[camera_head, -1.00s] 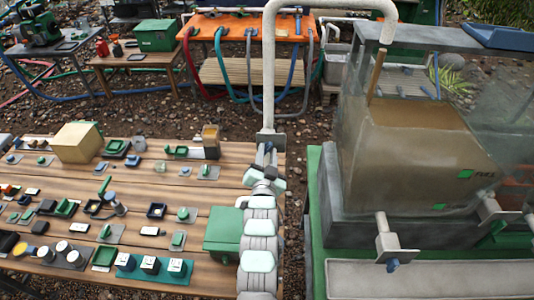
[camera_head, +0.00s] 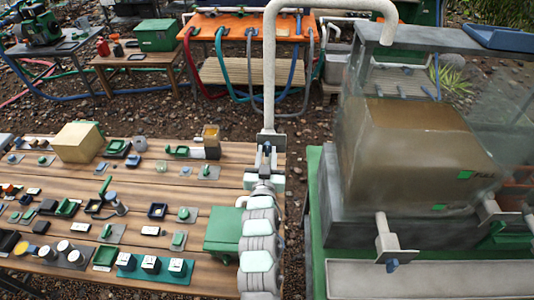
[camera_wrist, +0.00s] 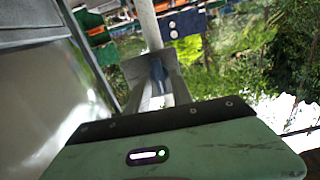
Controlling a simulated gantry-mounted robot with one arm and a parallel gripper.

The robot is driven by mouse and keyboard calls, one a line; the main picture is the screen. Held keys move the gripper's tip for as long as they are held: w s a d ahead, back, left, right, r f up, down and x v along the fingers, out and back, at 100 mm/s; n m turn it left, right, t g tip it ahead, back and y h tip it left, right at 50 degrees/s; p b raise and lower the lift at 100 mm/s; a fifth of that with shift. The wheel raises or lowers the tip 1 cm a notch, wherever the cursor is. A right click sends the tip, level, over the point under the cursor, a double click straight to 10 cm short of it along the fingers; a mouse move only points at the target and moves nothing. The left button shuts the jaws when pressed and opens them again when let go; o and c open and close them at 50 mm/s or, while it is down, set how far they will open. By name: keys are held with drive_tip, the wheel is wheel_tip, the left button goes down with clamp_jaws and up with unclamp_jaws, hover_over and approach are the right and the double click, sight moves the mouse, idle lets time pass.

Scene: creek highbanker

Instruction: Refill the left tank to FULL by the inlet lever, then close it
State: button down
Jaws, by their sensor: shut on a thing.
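The tank (camera_head: 350,165) at right has clear walls and holds brown water (camera_head: 410,150). A green mark with a word like FULL (camera_head: 477,174) is on its side, near the water's upper edge; the exact level against it is hard to read. The grey inlet pipe (camera_head: 268,75) arches over the tank, with no stream below its mouth. The blue inlet lever (camera_head: 267,148) is at the pipe's foot and also shows in the wrist view (camera_wrist: 157,71). My gripper (camera_head: 266,165) is shut on the lever; its fingers (camera_wrist: 158,95) partly hide it.
A wooden bench (camera_head: 215,225) with many small parts lies left of my arm. A green box (camera_head: 222,232) stands close beside the arm. A second blue-tipped valve (camera_head: 391,264) sticks out from the tank's front. An orange table (camera_head: 245,28) with hoses stands behind.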

drive_tip(key=shift+n, duration=0.4)
drive_tip(key=c, duration=1.4)
unclamp_jaws()
drive_tip(key=shift+c, duration=0.2)
drive_tip(key=shift+s, duration=0.1)
drive_tip(key=s, duration=1)
drive_tip(key=shift+s+a+p, duration=0.3)
drive_tip(key=shift+s, duration=0.05)
